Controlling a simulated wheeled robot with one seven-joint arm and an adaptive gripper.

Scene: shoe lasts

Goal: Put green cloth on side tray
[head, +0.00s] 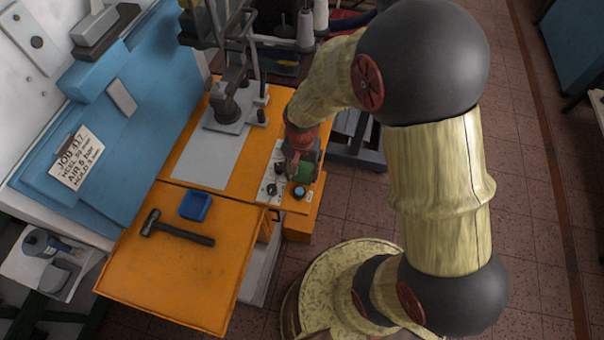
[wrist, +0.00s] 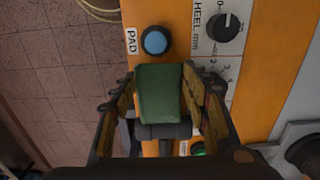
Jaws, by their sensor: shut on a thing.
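The green cloth (wrist: 160,88) is a small folded block between the two fingers of my gripper (wrist: 158,100) in the wrist view. My gripper is shut on it, above the machine's control panel. In the head view my gripper (head: 301,160) is at the right end of the orange machine bench, and the green cloth (head: 304,173) shows at its tip. A flat orange tray-like surface (head: 160,280) lies at the front left of the bench, apart from my gripper. I cannot tell for certain that it is the side tray.
The control panel (head: 270,177) has a blue button (wrist: 155,41) and a black dial (wrist: 225,27). A press (head: 235,95) stands behind. The orange surface's front part is clear.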

